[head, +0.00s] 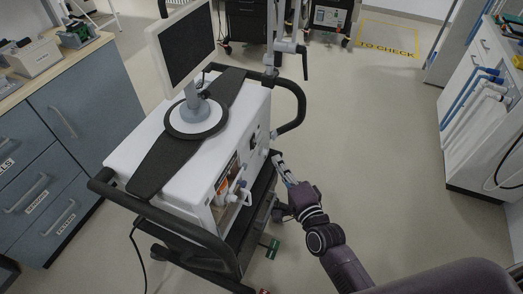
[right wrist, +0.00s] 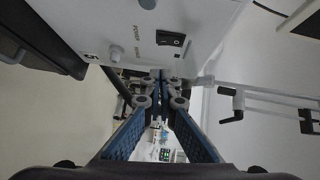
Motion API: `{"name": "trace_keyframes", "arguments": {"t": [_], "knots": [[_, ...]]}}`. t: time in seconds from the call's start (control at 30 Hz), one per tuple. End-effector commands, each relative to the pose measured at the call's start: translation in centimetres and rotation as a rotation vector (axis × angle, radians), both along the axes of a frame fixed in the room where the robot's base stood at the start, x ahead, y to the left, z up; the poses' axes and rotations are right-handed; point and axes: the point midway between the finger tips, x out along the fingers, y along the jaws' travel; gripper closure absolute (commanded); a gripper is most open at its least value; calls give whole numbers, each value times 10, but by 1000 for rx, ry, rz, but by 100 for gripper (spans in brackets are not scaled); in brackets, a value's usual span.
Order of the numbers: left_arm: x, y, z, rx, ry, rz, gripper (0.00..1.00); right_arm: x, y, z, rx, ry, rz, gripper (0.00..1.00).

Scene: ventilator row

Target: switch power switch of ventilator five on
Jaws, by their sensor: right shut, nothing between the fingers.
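A white ventilator (head: 150,165) with a tilted screen (head: 183,45) stands on a dark cart in the middle of the head view. In the right wrist view, a black rocker power switch (right wrist: 170,38) sits on the ventilator's white panel, beside a small "POWER" label. I cannot tell its position. My right gripper (head: 278,160) is beside the ventilator's right side. In the right wrist view its fingertips (right wrist: 165,78) are together, empty, and appear below the switch. Contact with the panel cannot be told. My left gripper is not in view.
The cart's black handle (head: 292,108) curves out near my right gripper. A round knob (right wrist: 116,52) is left of the switch. Blue-grey drawers (head: 75,115) stand at left, and a white cabinet (head: 470,130) with hoses at right.

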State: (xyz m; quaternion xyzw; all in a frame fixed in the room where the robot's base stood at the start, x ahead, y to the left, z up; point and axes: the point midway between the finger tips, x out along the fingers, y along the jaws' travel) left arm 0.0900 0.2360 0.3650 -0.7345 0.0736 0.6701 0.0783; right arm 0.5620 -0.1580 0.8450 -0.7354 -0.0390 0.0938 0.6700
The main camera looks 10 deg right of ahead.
Motion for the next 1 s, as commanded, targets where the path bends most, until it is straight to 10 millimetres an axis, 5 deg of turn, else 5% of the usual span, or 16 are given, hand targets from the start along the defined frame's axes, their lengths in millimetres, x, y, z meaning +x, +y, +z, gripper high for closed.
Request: {"name": "trace_keyframes", "arguments": {"t": [0.2,0.33,1.0], "knots": [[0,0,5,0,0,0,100,41,8,-2,-2,-1,0,100],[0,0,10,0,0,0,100,52,26,-4,1,0,0,100],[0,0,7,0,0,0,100,61,41,-11,5,-4,0,100]]}}
